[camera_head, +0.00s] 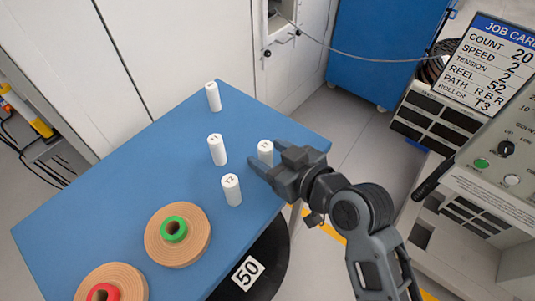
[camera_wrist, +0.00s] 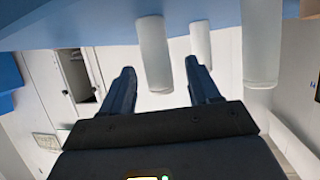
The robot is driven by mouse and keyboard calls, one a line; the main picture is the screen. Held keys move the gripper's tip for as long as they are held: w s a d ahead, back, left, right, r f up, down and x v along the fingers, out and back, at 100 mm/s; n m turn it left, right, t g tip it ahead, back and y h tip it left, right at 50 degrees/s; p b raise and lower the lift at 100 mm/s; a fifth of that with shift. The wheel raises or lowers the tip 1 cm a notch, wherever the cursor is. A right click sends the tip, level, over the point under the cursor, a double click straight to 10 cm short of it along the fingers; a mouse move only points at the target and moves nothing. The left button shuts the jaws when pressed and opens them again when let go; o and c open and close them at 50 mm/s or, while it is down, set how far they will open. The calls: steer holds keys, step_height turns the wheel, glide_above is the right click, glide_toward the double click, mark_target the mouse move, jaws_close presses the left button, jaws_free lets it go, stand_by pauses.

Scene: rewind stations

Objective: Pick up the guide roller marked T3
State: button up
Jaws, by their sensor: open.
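Several white upright rollers stand on the blue table. One (camera_head: 265,151) stands right at my gripper's fingertips; its mark is too small to read surely. A roller that seems marked T2 (camera_head: 231,189) stands in front and left, another (camera_head: 217,149) further left, and one more (camera_head: 213,96) at the back; I cannot clearly read a T3. My gripper (camera_head: 270,158) is open and empty. In the wrist view a roller (camera_wrist: 155,55) shows between the open fingers (camera_wrist: 160,68), a smaller one (camera_wrist: 200,43) behind, and a larger one (camera_wrist: 261,45) outside the right finger.
Two tan reels, one with a green core (camera_head: 170,245) and one with a red core (camera_head: 118,284), lie on the table (camera_head: 140,180). A job card (camera_head: 492,62) reads roller T3. A control panel (camera_head: 500,150) stands at right and a blue cabinet (camera_head: 385,45) behind.

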mark_target(268, 154)
steer(key=x, duration=0.4)
steer(key=shift+c, duration=0.2)
steer(key=c, duration=1)
